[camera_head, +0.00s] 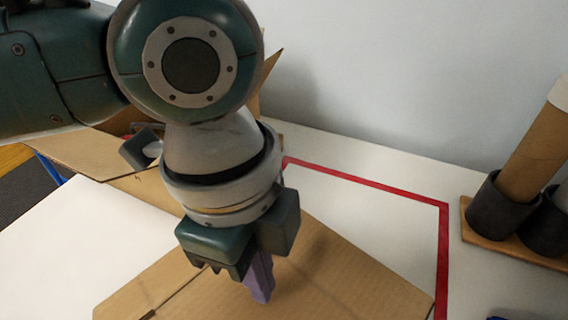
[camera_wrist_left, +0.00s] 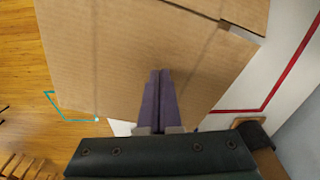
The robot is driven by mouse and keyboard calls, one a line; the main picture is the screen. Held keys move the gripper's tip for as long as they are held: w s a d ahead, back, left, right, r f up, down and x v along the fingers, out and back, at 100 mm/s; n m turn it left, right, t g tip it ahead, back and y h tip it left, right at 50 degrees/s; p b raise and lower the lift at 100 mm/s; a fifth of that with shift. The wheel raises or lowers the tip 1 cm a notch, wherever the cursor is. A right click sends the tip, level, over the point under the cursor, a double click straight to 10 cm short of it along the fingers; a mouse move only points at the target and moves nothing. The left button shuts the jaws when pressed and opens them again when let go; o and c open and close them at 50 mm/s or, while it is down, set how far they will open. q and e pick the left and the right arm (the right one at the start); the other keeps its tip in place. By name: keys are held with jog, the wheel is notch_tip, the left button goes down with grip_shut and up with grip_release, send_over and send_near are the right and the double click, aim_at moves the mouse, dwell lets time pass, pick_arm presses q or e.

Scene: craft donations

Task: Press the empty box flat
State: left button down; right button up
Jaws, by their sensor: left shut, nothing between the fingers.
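A brown cardboard box (camera_head: 330,275) lies in front of me on the white table, with a broad cardboard panel showing below my left gripper. The panel also fills much of the left wrist view (camera_wrist_left: 110,60). My left gripper (camera_head: 261,292) points down at the panel with its purple fingers shut and empty. Its fingertips (camera_wrist_left: 159,75) appear at or just above the cardboard; I cannot tell whether they touch. My left arm hides part of the cardboard behind it. My right gripper is in neither view.
Red tape (camera_head: 442,240) marks a corner on the white table. Cardboard tubes (camera_head: 535,150) stand in dark holders (camera_head: 497,208) on a wooden base at the right. More open cardboard (camera_head: 85,148) stands behind my arm at the left. A wooden floor (camera_wrist_left: 25,70) shows in the wrist view.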

pick_arm(q)
jog(key=shift+d+r, duration=0.2)
jog(key=shift+d, duration=0.05)
jog(key=shift+w+a+r+p, duration=0.2)
jog(key=shift+a+r+p, duration=0.55)
jog(key=shift+p, duration=0.35)
jog(key=shift+w+a+r, duration=0.1)
jog(key=shift+a+r, duration=0.1)
jog(key=shift+r, duration=0.05)
jog(key=shift+p, duration=0.3)
jog(key=shift+w+a+r+p, duration=0.1)
jog(key=shift+a+r+p, duration=0.25)
jog(key=shift+p, duration=0.25)
jog(key=shift+f, duration=0.15)
jog(key=shift+d+f, duration=0.25)
jog(key=shift+f, duration=0.3)
